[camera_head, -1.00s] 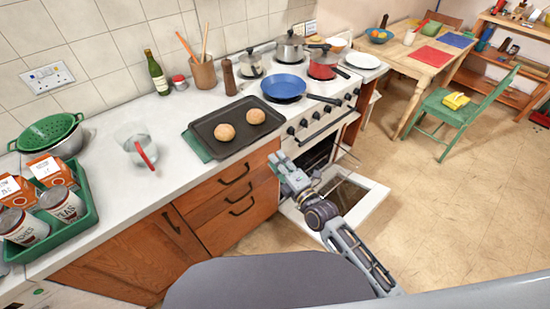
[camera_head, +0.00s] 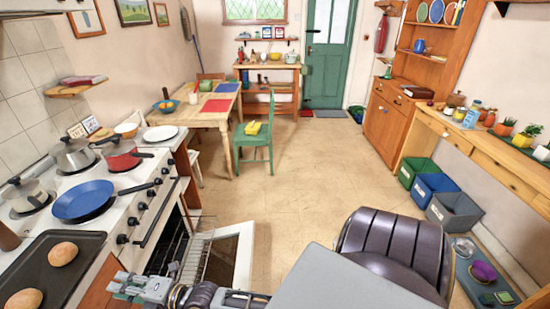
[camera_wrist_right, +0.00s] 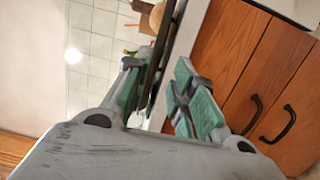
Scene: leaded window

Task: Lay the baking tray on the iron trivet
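The dark baking tray (camera_head: 85,252) lies on the white counter at the lower left of the head view, with two buns (camera_head: 62,254) on it. The picture's edge cuts it off. My right gripper (camera_head: 120,285) is just off the tray's right side, in front of the wooden drawers. In the wrist view, the right gripper (camera_wrist_right: 158,66) has its green-padded fingers apart. The tray's dark edge (camera_wrist_right: 164,48) shows between them, nearer the left finger; contact cannot be told. I cannot make out the iron trivet for sure. My left gripper is not in view.
The stove with a blue pan (camera_head: 84,200) and several pots is beyond the tray. The oven door (camera_head: 230,258) hangs open beside my right arm. A wooden table (camera_head: 205,112) and green chair (camera_head: 255,140) stand farther back. The middle floor is clear.

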